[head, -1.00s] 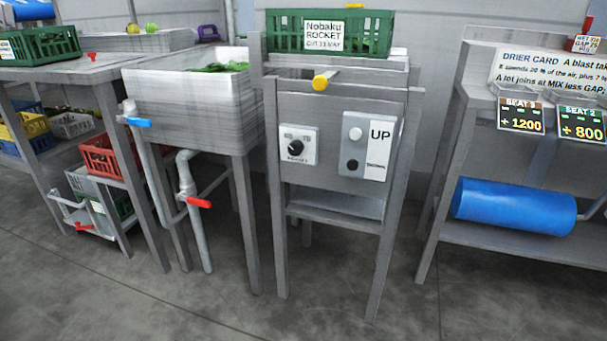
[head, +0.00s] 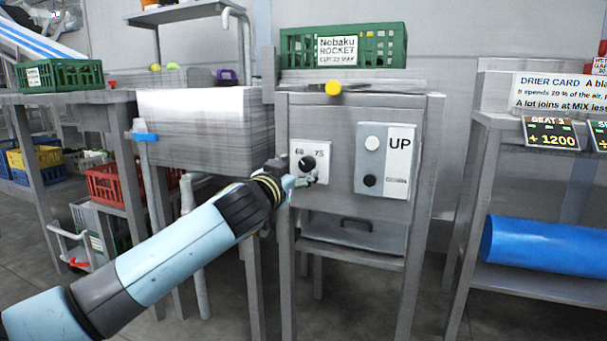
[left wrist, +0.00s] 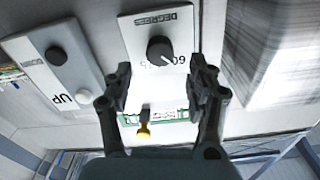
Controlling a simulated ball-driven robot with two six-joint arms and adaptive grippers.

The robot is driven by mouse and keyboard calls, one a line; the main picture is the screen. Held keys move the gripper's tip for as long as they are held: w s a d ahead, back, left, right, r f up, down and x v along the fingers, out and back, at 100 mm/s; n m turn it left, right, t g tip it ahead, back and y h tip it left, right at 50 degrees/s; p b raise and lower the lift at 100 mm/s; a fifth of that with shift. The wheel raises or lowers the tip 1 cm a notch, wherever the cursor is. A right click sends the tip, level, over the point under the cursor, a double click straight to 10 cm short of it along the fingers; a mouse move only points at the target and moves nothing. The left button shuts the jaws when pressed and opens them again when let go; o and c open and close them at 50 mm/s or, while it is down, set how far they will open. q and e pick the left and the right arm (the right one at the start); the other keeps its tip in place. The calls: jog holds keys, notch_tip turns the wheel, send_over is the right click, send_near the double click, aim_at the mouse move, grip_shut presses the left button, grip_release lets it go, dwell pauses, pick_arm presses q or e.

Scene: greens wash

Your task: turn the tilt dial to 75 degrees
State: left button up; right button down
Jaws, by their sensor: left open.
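The tilt dial (head: 307,163) is a round black knob on a white plate, on the front of a grey stand. In the left wrist view the dial (left wrist: 160,50) has a pale pointer mark; the plate reads DEGREES and appears upside down. I cannot tell the exact setting. My right gripper is not in view.
Right of the dial is a white panel (head: 370,160) with a pale button, a black button and the word UP. A yellow-ended handle (head: 333,88) juts out above. A green crate (head: 375,50) sits on top. A sink (head: 200,125) stands left.

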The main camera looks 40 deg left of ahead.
aim_at(305, 166)
pick_arm(q)
jog(key=shift+b+x, duration=0.4)
jog(key=shift+x, duration=1.55)
jog(key=c, duration=1.1)
